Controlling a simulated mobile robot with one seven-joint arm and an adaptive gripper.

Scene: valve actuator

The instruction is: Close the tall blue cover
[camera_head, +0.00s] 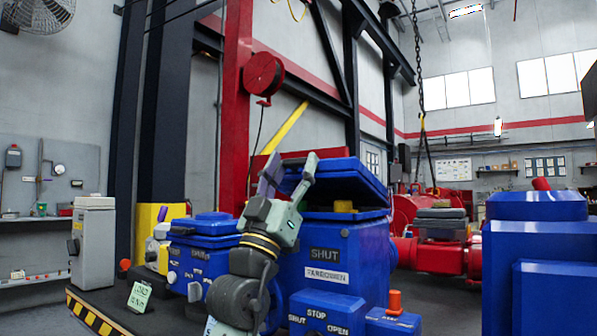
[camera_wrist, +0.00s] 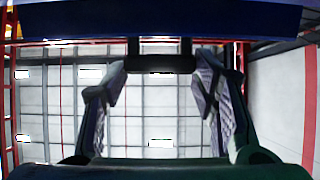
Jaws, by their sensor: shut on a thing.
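The tall blue cover (camera_head: 345,178) is the lid on top of the tall blue actuator housing (camera_head: 345,250), which bears a SHUT label. The lid is tilted, raised at its near left side, with a gap showing over the housing. My gripper (camera_head: 291,165) is at the lid's left edge, fingers pointing up. In the wrist view, the lid's dark blue edge (camera_wrist: 60,20) crosses the top. The exact contact is dark and hard to see.
Lower blue units (camera_head: 205,240) stand left of the housing, with a grey post (camera_head: 94,245) beyond. An orange knob (camera_head: 394,300) stands at the lower right. Another blue block (camera_head: 540,265) fills the right side. A chain (camera_head: 418,60) hangs behind.

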